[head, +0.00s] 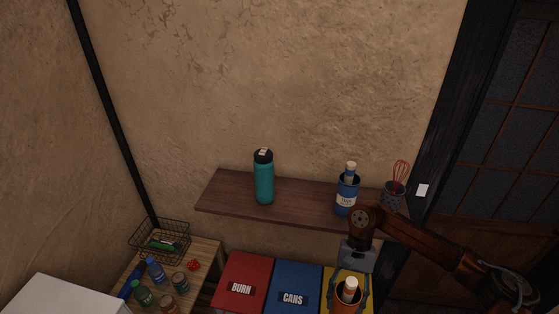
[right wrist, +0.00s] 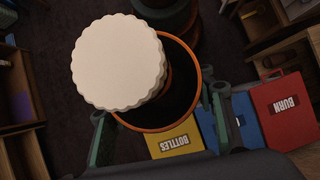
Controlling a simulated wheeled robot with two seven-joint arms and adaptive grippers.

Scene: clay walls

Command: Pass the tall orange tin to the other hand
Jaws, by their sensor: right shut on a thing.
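The orange tin (head: 347,307) is at the bottom of the head view, cut off by the frame edge. A thing with a pale top (head: 350,284) stands in it. My right gripper (head: 348,297) is shut on the tin, a finger on either side. In the right wrist view I look down into the tin's dark inside (right wrist: 180,105) with its orange rim. The white scalloped round top (right wrist: 118,62) covers much of the opening at the upper left. The tin's lower part is hidden. My left gripper is in neither view.
A wooden shelf (head: 226,196) holds a teal bottle (head: 264,182), a blue tin (head: 346,196) and a whisk (head: 400,174) in a cup. Below are red (head: 247,273), blue (head: 293,280) and yellow bins. A small table at lower left holds a wire basket (head: 160,240) and several bottles or jars.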

